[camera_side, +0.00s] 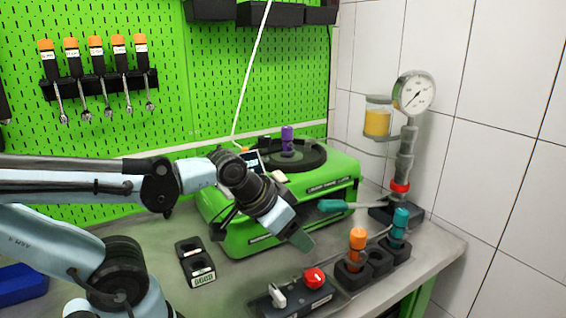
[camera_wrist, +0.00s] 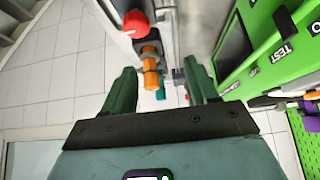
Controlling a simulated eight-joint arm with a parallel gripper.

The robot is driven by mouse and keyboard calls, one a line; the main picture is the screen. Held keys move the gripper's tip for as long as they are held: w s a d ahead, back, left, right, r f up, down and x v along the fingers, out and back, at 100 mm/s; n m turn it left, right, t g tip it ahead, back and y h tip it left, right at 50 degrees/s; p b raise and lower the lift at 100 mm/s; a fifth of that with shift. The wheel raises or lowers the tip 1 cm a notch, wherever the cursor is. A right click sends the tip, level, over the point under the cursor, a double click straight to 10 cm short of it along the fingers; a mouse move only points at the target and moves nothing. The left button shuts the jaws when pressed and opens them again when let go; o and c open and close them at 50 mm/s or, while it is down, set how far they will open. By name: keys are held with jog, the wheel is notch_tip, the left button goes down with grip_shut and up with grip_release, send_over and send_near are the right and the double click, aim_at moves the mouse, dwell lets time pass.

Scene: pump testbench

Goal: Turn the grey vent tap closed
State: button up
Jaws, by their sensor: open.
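The grey vent tap (camera_side: 277,295) is a small light-grey handle on a dark block at the front of the bench in the side view. A red knob (camera_side: 314,278) sits on the same block to its right. My gripper (camera_side: 300,240) is above and behind the block in the side view, apart from the tap, with its green fingers pointing down and right. In the wrist view my gripper (camera_wrist: 162,88) has its two green fingers spread with nothing held between them. The red knob (camera_wrist: 136,24) shows at the top there; I cannot make out the grey tap.
Orange (camera_side: 357,238) and teal (camera_side: 399,222) fittings stand in black holders right of the block. The green test bench (camera_side: 318,196) is behind my gripper. A black holder (camera_side: 195,262) stands left. A gauge (camera_side: 414,93) tops a column at the right.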

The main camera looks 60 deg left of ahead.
jog(key=shift+c, duration=1.2)
jog(key=shift+d+n, duration=0.1)
jog(key=shift+n, duration=0.4)
jog(key=shift+c, duration=0.2)
jog(key=n+g, duration=0.7)
jog(key=n, duration=1)
send_near(277, 292)
jog(key=shift+w+f, duration=0.15)
jog(key=shift+f, duration=4.2)
grip_shut()
